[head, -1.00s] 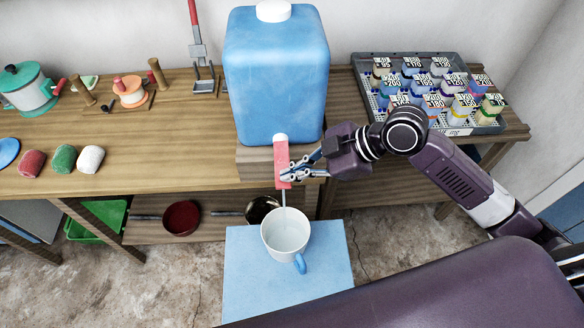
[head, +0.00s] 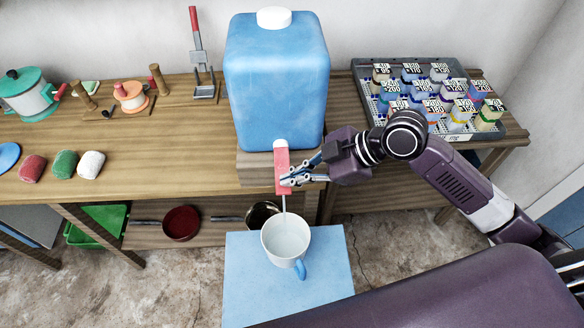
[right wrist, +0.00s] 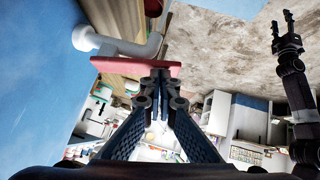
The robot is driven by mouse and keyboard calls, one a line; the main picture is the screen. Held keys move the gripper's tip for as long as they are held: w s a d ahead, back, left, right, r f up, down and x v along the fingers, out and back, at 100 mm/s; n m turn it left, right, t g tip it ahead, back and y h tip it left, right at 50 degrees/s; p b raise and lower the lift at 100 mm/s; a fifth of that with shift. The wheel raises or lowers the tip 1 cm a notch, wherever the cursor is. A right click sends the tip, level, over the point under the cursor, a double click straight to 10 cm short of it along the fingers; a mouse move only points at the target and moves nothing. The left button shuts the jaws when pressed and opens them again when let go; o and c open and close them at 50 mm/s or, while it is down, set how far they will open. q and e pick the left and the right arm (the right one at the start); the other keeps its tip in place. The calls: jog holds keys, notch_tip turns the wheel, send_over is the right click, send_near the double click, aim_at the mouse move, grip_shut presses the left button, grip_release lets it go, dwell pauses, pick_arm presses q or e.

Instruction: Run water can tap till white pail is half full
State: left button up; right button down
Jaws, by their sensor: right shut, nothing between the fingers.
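The blue water can (head: 276,90) stands on the bench edge. Its tap has a red lever (head: 282,168), and a thin stream (head: 285,203) runs from below it into the white pail (head: 287,240). The pail is upright, with a blue handle; its interior looks pale and I cannot tell the water level exactly. My right gripper (head: 288,179) is shut and empty, its fingertips against or right beside the lever. In the right wrist view the red lever (right wrist: 135,66) crosses just beyond the fingertips. My left gripper (right wrist: 284,24) shows there with its fingers apart, away from the can.
The pail stands on a blue stool or block (head: 245,285) in front of the bench. A grey tray of labelled packs (head: 495,134) is at the right. A teapot-like pot (head: 28,95) and coloured lumps (head: 63,162) are at the left. Pans and a green bin are underneath.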

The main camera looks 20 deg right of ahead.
pick_arm(q)
jog(key=shift+r, duration=0.1)
dwell(0.7)
jog(key=shift+r+p, duration=0.7)
jog(key=shift+p, duration=0.15)
pick_arm(e)
jog(key=shift+r, duration=0.8)
pick_arm(q)
jog(key=shift+r, duration=0.15)
pick_arm(e)
jog(key=shift+r, duration=0.1)
pick_arm(q)
notch_tip(320, 180, up, 5)
jog(key=d+p, duration=0.1)
jog(key=p, duration=0.4)
jog(key=shift+s+d+f+b, duration=0.1)
jog(key=shift+s+f+b, duration=0.1)
jog(key=shift+f+b, duration=0.85)
jog(key=shift+s+f+b, duration=0.15)
jog(key=shift+f+b, duration=0.75)
jog(key=shift+f, duration=0.15)
pick_arm(e)
jog(key=s+d+r, duration=0.2)
jog(key=d+r, duration=0.4)
jog(key=r, duration=0.4)
jog(key=shift+d+r, duration=0.4)
